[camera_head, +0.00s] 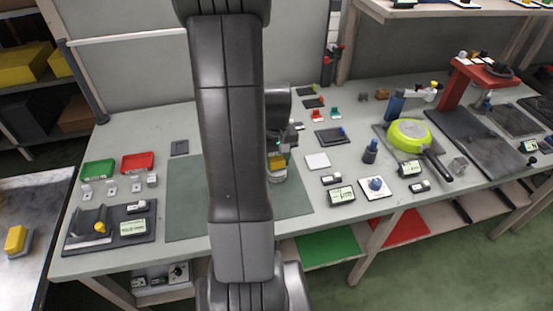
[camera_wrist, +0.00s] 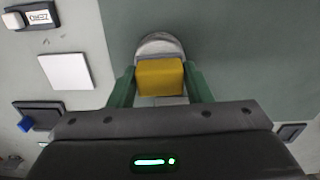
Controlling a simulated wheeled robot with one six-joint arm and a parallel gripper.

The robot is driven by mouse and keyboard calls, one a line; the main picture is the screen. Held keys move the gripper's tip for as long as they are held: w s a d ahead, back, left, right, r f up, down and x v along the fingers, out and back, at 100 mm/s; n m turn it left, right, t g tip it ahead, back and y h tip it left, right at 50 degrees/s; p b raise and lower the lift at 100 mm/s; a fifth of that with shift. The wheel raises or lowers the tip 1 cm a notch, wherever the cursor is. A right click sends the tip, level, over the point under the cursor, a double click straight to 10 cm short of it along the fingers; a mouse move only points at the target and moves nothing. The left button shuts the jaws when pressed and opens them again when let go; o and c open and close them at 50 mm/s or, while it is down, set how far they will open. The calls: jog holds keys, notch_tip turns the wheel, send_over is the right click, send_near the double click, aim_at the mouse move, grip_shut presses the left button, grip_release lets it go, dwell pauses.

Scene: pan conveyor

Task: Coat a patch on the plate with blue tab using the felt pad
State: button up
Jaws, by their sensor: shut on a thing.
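My gripper (camera_wrist: 160,85) has its green fingers closed on the sides of a yellow block (camera_wrist: 160,77), which I take to be the felt pad's grip. A pale grey rounded piece shows behind and below the block; whether it is the pad's own base or a separate dish, I cannot tell. In the head view the yellow block (camera_head: 277,162) is low over the green mat, partly hidden by my arm. The dark plate with blue tab (camera_head: 330,138) lies to the right of and beyond my gripper. It also shows at lower left in the wrist view (camera_wrist: 45,113).
A white square (camera_head: 318,161) lies between the mat (camera_head: 292,202) and the plate.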

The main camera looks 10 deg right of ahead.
aim_at(277, 159)
jog(key=shift+f+b, duration=0.4)
jog(key=shift+f, duration=0.1)
dwell(1.2)
jog(key=shift+r+p, duration=2.7)
jog(key=shift+r, duration=0.9)
jog(key=shift+s+f, duration=0.1)
